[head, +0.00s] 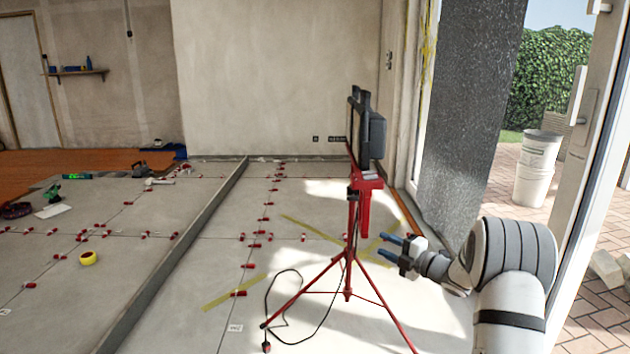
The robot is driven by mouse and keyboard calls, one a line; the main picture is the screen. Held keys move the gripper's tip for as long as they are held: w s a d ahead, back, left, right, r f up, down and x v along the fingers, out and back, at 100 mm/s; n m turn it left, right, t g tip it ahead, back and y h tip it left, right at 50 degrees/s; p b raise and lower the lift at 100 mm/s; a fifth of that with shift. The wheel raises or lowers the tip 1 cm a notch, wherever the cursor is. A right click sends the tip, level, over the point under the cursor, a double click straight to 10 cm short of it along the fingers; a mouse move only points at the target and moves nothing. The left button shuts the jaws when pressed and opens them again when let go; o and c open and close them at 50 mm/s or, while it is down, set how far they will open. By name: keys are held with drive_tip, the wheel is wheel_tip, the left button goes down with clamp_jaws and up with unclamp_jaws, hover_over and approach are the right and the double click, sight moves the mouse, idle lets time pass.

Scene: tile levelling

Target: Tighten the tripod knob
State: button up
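A red tripod (350,240) stands upright on the tiled floor, its legs spread. A dark work light (372,132) is mounted on top, seen nearly edge-on. The red bracket (368,190) sits just under the light. I cannot make out the knob clearly at this size. My gripper (382,245) is to the right of the tripod's column in the picture, lower than the bracket. Its two blue fingers point left and are apart, with nothing seen between them. I cannot tell how far it is from the tripod in depth.
A black cable (284,310) lies looped by the tripod's legs. A long grey bar (175,265) lies on the tiles at left, with several red levelling clips around. A yellow tape roll (88,258) is far left. A door frame (588,170) and white buckets (535,168) are at right.

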drive_tip(key=s+d+r+m+h+p, duration=0.1)
drive_tip(key=s+r+m+h+p, duration=0.45)
drive_tip(key=r, duration=0.75)
drive_tip(key=s+d+r+m+h+p, duration=0.25)
drive_tip(key=r+m+h+p, duration=0.55)
drive_tip(key=r+p, duration=0.4)
drive_tip(key=s+a+r+m+g+p, duration=0.3)
drive_tip(key=s+r+m+p, duration=0.1)
drive_tip(key=s, duration=0.8)
drive_tip(key=s+a+r+m+g+y+p, duration=0.1)
drive_tip(key=s+a+r+m+g+p, duration=0.2)
drive_tip(key=s+p, duration=0.4)
drive_tip(key=s+a+r+m+g+p, duration=0.2)
drive_tip(key=s+r+m+g+p, duration=0.2)
drive_tip(key=s, duration=1.3)
drive_tip(key=shift+s+a+r+m+g+p, duration=0.3)
drive_tip(key=shift+a+r+m+p, duration=0.15)
drive_tip(key=shift+m+p, duration=0.6)
drive_tip(key=shift+d, duration=0.1)
